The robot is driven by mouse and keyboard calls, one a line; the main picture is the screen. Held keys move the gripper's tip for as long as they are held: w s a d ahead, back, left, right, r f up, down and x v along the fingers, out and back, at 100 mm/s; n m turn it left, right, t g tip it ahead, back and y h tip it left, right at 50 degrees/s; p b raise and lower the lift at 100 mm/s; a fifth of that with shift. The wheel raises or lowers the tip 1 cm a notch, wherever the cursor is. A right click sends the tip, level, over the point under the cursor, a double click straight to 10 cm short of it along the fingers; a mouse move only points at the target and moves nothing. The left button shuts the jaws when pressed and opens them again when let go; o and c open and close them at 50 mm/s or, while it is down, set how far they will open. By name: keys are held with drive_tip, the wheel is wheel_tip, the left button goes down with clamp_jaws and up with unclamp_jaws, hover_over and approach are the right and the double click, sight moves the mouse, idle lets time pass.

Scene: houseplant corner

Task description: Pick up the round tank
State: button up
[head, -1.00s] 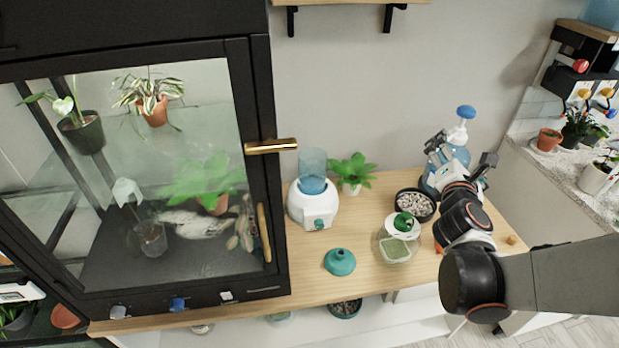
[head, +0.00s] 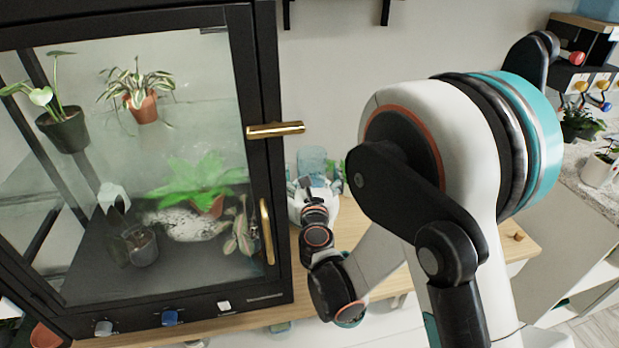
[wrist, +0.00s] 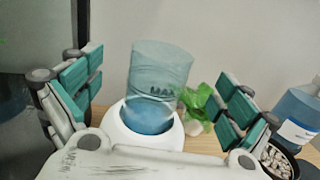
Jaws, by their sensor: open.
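The round tank (wrist: 158,78) is a clear blue cylinder marked "MAX". It stands upright in a white round base (wrist: 147,137) with some blue liquid low inside. In the head view the top of the tank (head: 312,158) shows just behind my gripper, and the base is mostly covered. My gripper (wrist: 160,92) is open and empty, with one teal-padded finger to each side of the tank in the wrist view. Neither finger appears to touch it. In the head view my gripper (head: 306,187) is partly hidden by its own links.
A black-framed glass cabinet (head: 262,95) with a brass handle (head: 274,130) stands close on the left. A green plant (wrist: 197,102) is behind the tank to the right. A blue bottle (wrist: 298,115) and a pebble bowl (wrist: 277,160) are further right. My arm hides much of the wooden counter (head: 520,240).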

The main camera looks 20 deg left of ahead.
sight(311, 147)
drive_tip(key=shift+b+x, duration=1.2)
drive_tip(key=shift+x, duration=2.75)
drive_tip(key=shift+d, duration=0.15)
drive_tip(key=shift+c, duration=0.6)
drive_tip(key=c, duration=1.6)
drive_tip(key=shift+r, duration=0.1)
